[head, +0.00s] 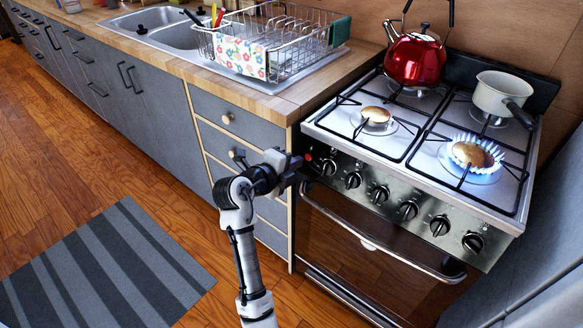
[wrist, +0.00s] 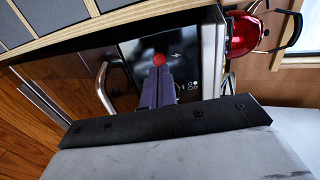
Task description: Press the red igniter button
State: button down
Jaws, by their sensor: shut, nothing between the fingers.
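The red igniter button (wrist: 159,59) is a small round knob on the dark front panel of the stove, at the panel's left end. It also shows in the head view (head: 308,156). My gripper (head: 301,174) is in front of that end of the panel. In the wrist view my gripper (wrist: 159,72) has its fingers together, empty, with the tips just below the button in the picture. I cannot tell whether the tips touch the button. The stove (head: 345,146) has one front burner (head: 478,153) alight with a blue flame.
Several black knobs (head: 408,211) run along the panel right of the button. An oven handle (head: 375,243) sticks out below. A red kettle (head: 414,58) and a white pot (head: 500,94) stand on the back burners. Cabinet drawers (head: 240,118) are left of the stove.

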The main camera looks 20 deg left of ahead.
jog(key=b+v, duration=0.2)
jog(key=v, duration=0.8)
jog(key=shift+r, duration=0.1)
